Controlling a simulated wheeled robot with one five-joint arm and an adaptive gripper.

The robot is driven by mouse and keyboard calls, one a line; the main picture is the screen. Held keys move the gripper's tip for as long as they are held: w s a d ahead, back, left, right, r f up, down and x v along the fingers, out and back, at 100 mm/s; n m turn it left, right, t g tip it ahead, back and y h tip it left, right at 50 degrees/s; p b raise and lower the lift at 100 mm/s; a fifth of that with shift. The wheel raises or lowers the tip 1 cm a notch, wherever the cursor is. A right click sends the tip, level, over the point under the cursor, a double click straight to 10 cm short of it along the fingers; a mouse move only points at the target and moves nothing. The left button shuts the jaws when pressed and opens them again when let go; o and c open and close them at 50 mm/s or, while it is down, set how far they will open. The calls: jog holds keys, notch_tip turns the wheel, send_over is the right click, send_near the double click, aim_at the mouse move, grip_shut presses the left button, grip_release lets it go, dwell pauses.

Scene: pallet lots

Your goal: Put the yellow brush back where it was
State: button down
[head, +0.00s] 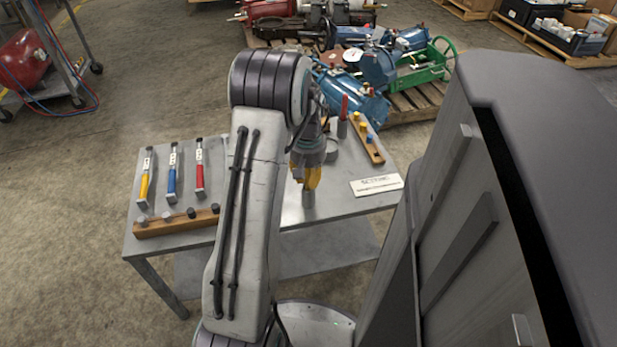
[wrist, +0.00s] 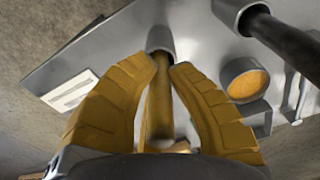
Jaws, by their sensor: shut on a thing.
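My gripper (head: 304,182) has yellow fingers and is low over the right part of the grey metal table. In the wrist view its fingers (wrist: 163,68) are closed in around the yellow-brown shaft of the yellow brush (wrist: 160,95). The far end of that shaft meets a grey cup-like piece (wrist: 160,38). A grey piece (head: 308,198) also shows just below my fingers in the head view. I cannot tell whether it stands on the table or is lifted. The brush is mostly hidden by my fingers in the head view.
On the table (head: 290,205), yellow, blue and red tools (head: 172,172) lie left behind a wooden block (head: 176,221) with grey knobs. A red-topped piece (head: 344,106), a pegged wooden block (head: 369,146), a round tin (wrist: 246,82) and a white sign (head: 377,185) stand right.

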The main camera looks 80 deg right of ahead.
jog(key=c, duration=1.3)
grip_release()
jog(key=r+p, duration=0.1)
jog(key=r, duration=0.3)
jog(key=r+p, duration=0.2)
jog(key=r, duration=0.2)
jog(key=r+p, duration=0.2)
jog(key=r, duration=0.2)
jog(key=shift+a+r, duration=0.1)
jog(key=shift+a, duration=0.3)
